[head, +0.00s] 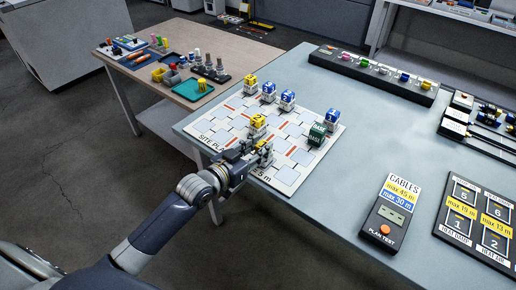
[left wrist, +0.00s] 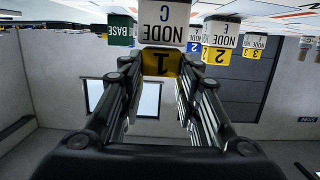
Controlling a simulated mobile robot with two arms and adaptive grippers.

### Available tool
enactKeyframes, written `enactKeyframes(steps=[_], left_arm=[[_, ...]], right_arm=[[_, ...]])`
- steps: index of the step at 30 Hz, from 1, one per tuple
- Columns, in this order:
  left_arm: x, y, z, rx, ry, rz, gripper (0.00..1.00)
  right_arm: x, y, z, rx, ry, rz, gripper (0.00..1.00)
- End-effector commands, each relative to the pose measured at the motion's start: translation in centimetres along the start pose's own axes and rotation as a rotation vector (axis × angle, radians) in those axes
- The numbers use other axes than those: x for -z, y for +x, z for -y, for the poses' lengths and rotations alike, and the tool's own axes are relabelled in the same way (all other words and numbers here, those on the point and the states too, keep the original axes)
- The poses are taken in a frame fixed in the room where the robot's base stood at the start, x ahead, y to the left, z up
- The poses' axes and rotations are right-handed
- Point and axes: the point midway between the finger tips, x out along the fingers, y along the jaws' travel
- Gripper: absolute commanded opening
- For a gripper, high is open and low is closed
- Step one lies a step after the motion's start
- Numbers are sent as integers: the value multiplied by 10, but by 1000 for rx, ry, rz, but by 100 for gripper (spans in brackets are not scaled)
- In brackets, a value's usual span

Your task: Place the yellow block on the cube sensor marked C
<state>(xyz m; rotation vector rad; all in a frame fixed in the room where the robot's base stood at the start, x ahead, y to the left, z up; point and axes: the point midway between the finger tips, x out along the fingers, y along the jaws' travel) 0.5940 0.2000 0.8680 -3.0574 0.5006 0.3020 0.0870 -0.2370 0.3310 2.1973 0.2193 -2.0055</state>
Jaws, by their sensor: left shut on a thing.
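A yellow block marked 1 (left wrist: 160,64) is between the fingers of my left gripper (left wrist: 157,70) in the left wrist view, which is upside down. The white cube sensor marked NODE C (left wrist: 164,14) is directly against it, on the side that is down in the room. The block appears lined up over the sensor; whether it rests fully on it I cannot tell. In the head view my left gripper (head: 257,148) is at the front of the site plan board, with yellow (head: 258,121) showing just beyond it. My right gripper is not in view.
The site plan board (head: 207,125) carries other sensors with yellow (head: 250,81) and blue (head: 287,96) blocks, and a green base (head: 317,134). A plan test device (head: 388,214) lies to the right. A side table (head: 235,53) holds small parts.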

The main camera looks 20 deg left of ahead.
Motion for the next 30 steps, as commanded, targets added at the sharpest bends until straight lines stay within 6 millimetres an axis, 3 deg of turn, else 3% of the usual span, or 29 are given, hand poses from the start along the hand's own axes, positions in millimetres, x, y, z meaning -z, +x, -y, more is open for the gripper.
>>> enactKeyframes(steps=[11,12,14,26,30], left_arm=[[-5,1,0,0,0,-1,13],[-4,1,0,0,0,-1,37],[-4,1,0,0,0,-1,51],[0,0,0,0,1,-1,51],[-2,-13,0,0,1,2,51]], right_arm=[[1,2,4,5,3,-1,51],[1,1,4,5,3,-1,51],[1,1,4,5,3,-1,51],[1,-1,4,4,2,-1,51],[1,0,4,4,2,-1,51]])
